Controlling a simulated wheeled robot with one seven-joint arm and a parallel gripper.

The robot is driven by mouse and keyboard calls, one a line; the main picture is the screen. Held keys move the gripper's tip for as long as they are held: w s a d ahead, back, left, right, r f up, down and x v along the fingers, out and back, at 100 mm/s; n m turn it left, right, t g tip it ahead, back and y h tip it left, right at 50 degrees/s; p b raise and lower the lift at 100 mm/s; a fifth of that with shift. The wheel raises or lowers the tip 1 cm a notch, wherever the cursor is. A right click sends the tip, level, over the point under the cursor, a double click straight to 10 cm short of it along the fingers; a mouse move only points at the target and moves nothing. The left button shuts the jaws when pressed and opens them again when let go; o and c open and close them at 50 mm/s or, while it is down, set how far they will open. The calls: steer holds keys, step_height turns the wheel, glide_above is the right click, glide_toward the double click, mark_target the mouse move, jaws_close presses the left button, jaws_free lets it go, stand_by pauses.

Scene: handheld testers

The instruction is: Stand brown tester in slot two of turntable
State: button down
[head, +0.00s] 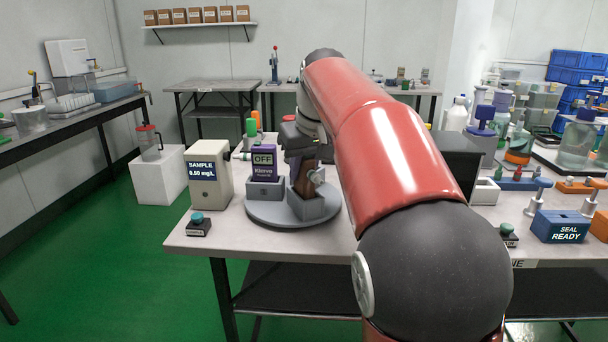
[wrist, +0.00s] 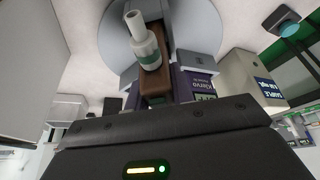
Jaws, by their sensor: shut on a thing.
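The brown tester (head: 303,182) is in my gripper (head: 301,152), which is shut on its upper part. Its lower end is at the right-hand grey slot block (head: 314,208) on the round grey turntable (head: 284,222). I cannot tell whether it rests fully in that slot. In the wrist view the brown tester (wrist: 157,88) lies beyond the gripper body, with a white and green cylindrical part (wrist: 146,48) on its face. A purple tester (head: 264,163) reading OFF stands in the left slot block (head: 265,190), right beside the brown one.
A beige SAMPLE box (head: 208,172) stands left of the turntable, with a small teal button (head: 198,222) in front. Green and orange items (head: 252,127) stand behind the turntable. My red arm hides the table's middle. The blue SEAL READY box (head: 562,227) is far right.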

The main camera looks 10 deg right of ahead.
steer(key=c, duration=1.2)
jaws_free()
steer(key=shift+r, duration=0.35)
steer(key=p+v, duration=0.2)
steer(key=v, duration=0.9)
steer(key=shift+s+r+p, duration=0.2)
steer(key=shift+r+p, duration=0.05)
steer(key=shift+p, duration=0.1)
steer(key=s+f+m+t+h, duration=0.1)
steer(key=s+f+m, duration=0.1)
steer(key=s+f, duration=2.2)
steer(key=shift+s+a+f, duration=0.2)
steer(key=shift+a+f, duration=0.25)
steer(key=shift+f, duration=0.25)
